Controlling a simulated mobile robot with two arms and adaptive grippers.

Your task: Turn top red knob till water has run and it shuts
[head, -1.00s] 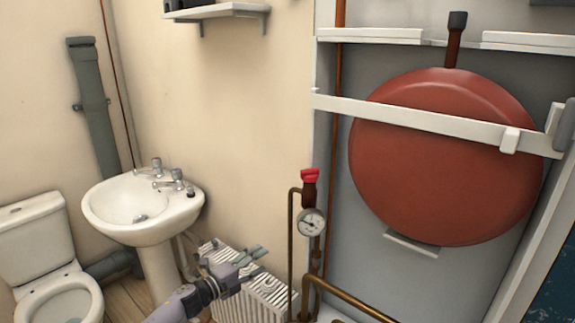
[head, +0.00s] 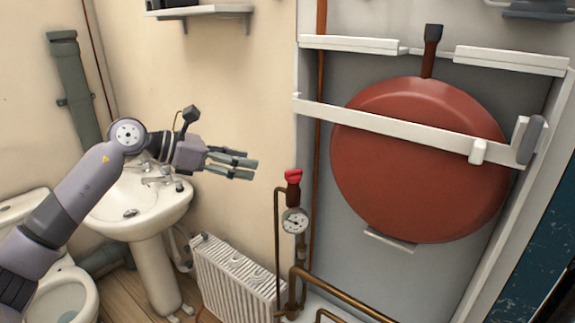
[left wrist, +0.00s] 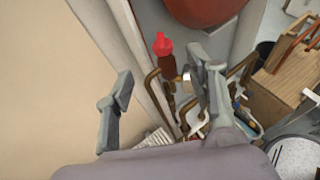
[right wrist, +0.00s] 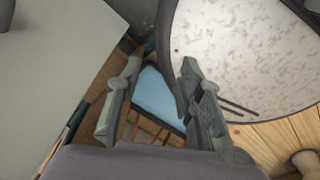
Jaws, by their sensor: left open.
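The top red knob (head: 293,176) sits on a dark red-brown valve body above a round pressure gauge (head: 294,221), on copper pipework left of the big red tank. My left gripper (head: 252,168) is open and empty, to the left of the knob at about its height in the head view, and apart from it. In the left wrist view the knob (left wrist: 162,44) shows ahead, beyond the gap between the open fingers (left wrist: 165,95). My right gripper (right wrist: 157,85) is open and empty in its own wrist view, with no knob there; the head view does not show it.
The red tank (head: 420,185) hangs behind a white bar (head: 395,126). A white radiator (head: 235,275) stands below my left gripper, and a sink (head: 150,205) is behind my left arm. The right wrist view shows a round speckled top (right wrist: 245,50) and a wooden floor.

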